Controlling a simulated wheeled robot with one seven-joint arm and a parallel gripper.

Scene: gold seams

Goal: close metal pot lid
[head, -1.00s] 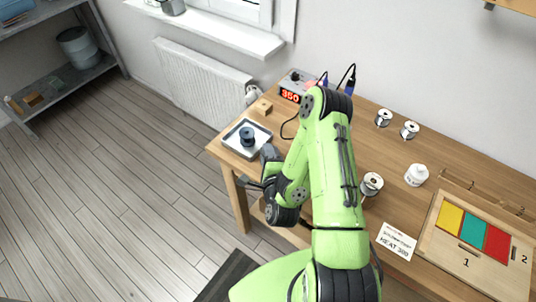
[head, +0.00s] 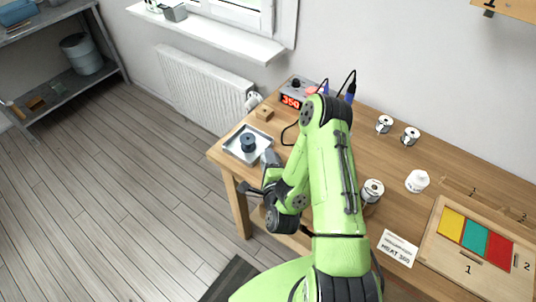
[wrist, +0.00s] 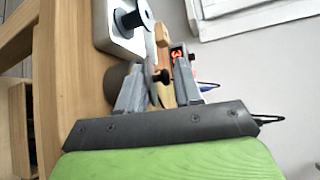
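My gripper (wrist: 158,78) is open at the table's left end in the wrist view, its two fingers well apart. A grey rounded metal body (wrist: 117,82), likely the pot, shows beside and partly behind the left finger. A small black knob (wrist: 160,76), possibly the lid's, lies between the fingers; I cannot tell whether either finger touches it. The lid's outline and its fit on the pot are not clear. In the head view my gripper (head: 270,160) is just below the white tray, and my arm hides the pot.
A white tray (head: 231,147) with a dark blue spool (head: 248,142) stands close to my gripper. A wooden block (head: 264,113) and a heater box reading 350 (head: 290,100) are behind. Spools, a white jar (head: 417,181) and a coloured board (head: 440,240) are to the right.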

